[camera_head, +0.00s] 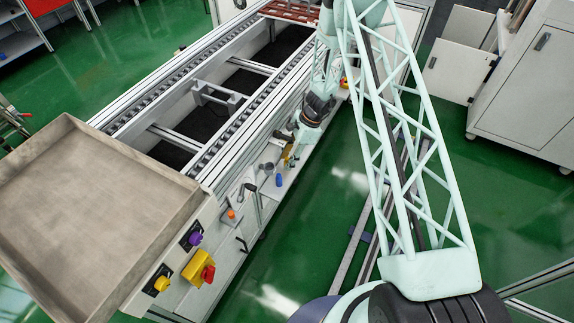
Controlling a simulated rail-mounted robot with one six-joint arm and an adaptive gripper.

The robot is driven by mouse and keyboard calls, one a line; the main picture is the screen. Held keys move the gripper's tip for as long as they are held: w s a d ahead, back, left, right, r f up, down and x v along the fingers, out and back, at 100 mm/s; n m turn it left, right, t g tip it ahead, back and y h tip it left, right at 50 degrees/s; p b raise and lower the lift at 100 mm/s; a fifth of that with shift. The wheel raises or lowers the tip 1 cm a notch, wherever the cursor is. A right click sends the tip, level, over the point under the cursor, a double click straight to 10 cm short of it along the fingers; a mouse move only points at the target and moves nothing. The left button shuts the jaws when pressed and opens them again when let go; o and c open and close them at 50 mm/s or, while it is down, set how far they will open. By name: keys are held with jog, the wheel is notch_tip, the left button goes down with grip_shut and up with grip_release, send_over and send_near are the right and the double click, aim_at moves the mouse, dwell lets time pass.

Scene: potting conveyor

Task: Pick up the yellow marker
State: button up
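My gripper (293,148) is small in the view and points down at the narrow white ledge along the conveyor's right side. A small, slim yellow thing (287,154), which looks like the yellow marker, shows right at the fingertips. I cannot tell whether the fingers touch it or are closed on it. My wrist hides part of the ledge there.
On the ledge near the gripper are a blue item (278,180), a dark round item (266,168) and an orange-topped item (231,214).

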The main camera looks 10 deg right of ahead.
aim_at(287, 159)
jog(key=c, duration=0.9)
jog(key=shift+c, duration=0.2)
jog(key=shift+r+p, duration=0.5)
jog(key=shift+r, duration=1.15)
jog(key=shift+s+r, duration=0.2)
jog(key=s+d+r, duration=0.1)
jog(key=s, duration=1.4)
jog(key=shift+s+r+b, duration=0.15)
jog(key=shift+s+b, duration=0.15)
jog(key=shift+b, duration=0.1)
